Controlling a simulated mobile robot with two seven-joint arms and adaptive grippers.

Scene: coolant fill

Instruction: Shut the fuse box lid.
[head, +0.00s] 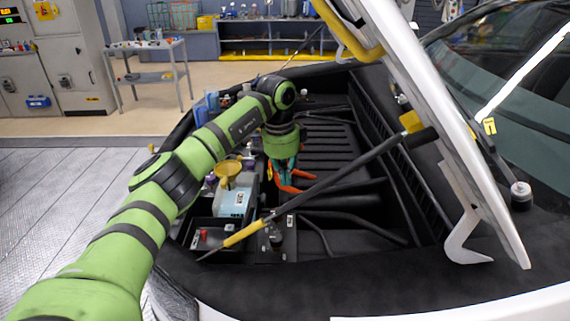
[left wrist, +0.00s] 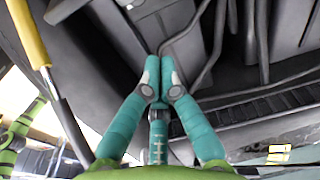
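A black open-topped box (head: 208,236) with small red and white parts inside sits at the near left of the engine bay. It may be the fuse box, but I cannot tell for sure, and I cannot make out its lid. My left gripper (head: 286,178) points down into the middle of the bay, beyond and right of this box. Orange-red pieces show at its fingers. In the left wrist view, the teal fingers of my left gripper (left wrist: 159,74) are together with nothing visible between them. Dark bay panels and hoses lie beyond them. My right gripper is not in view.
A yellow-and-black strut (head: 330,183) slants across the bay to the raised white hood (head: 440,110). A pale blue tank (head: 234,203) with a yellow funnel (head: 228,170) stands beside my left arm. Black hoses (head: 365,226) run through the near right of the bay.

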